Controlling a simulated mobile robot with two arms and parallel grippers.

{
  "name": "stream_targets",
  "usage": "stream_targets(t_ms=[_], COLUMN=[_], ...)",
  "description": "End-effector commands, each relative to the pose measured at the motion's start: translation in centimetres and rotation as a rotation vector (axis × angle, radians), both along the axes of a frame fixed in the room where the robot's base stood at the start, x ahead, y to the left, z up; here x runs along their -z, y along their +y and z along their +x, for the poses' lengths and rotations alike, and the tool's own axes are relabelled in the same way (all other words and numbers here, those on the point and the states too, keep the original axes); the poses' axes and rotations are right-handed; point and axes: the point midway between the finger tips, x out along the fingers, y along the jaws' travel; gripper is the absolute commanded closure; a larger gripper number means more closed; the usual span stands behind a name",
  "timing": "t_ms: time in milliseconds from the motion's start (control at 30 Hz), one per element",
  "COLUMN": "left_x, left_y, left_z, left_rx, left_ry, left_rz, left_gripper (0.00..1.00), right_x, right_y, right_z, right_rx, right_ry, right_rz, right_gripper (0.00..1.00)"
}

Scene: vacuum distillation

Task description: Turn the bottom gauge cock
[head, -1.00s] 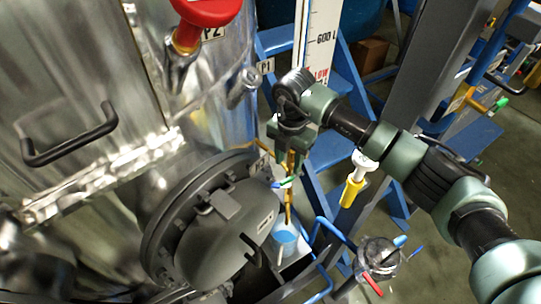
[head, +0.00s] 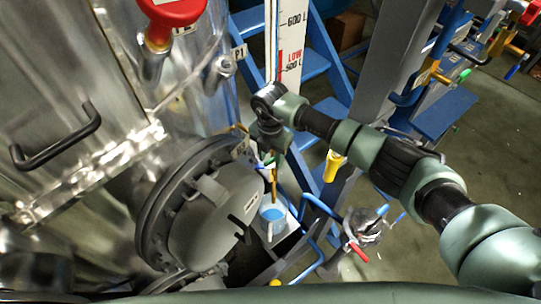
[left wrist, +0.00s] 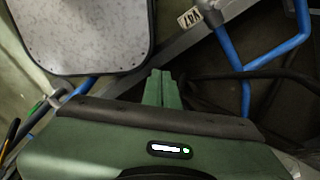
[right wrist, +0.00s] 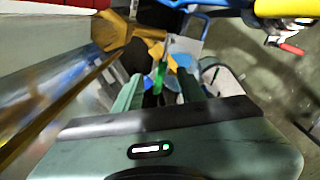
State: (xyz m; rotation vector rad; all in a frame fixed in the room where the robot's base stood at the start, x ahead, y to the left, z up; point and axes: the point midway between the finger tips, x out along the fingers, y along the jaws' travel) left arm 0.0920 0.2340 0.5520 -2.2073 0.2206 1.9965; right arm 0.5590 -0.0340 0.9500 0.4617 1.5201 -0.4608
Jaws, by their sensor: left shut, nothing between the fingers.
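The bottom gauge cock (head: 273,172) is a brass fitting with a green-tipped handle, low beside the white level gauge. In the right wrist view its green handle (right wrist: 160,76) stands between my right gripper's fingers, with brass parts just beyond. My right gripper (head: 264,153) reaches down over the cock from the right; the right wrist view shows its fingers (right wrist: 160,88) apart. I cannot tell whether either finger touches the handle. My left gripper (left wrist: 161,80) is shut and empty in the left wrist view, away from the cock.
A blue cup-like vessel (head: 271,214) sits below the cock. The dark round manway cover (head: 215,215) is close on its left. Blue pipes (head: 322,208), a yellow handle (head: 333,166) and a red-handled valve (head: 357,251) stand to the right. A pale panel (left wrist: 80,35) is near my left gripper.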

Motion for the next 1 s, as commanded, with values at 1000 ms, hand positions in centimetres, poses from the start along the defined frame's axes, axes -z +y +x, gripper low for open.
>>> stream_targets(t_ms=[1000], left_x=[0.04], left_y=[0.09], left_z=[-0.57], left_rx=[-0.001], left_ry=[0.008], left_rz=[0.002], left_gripper=[1.00], right_x=[-0.05], right_y=[-0.01], right_z=[0.02], right_rx=[-0.004], right_ry=[-0.001], right_rz=[-0.001], right_gripper=[1.00])
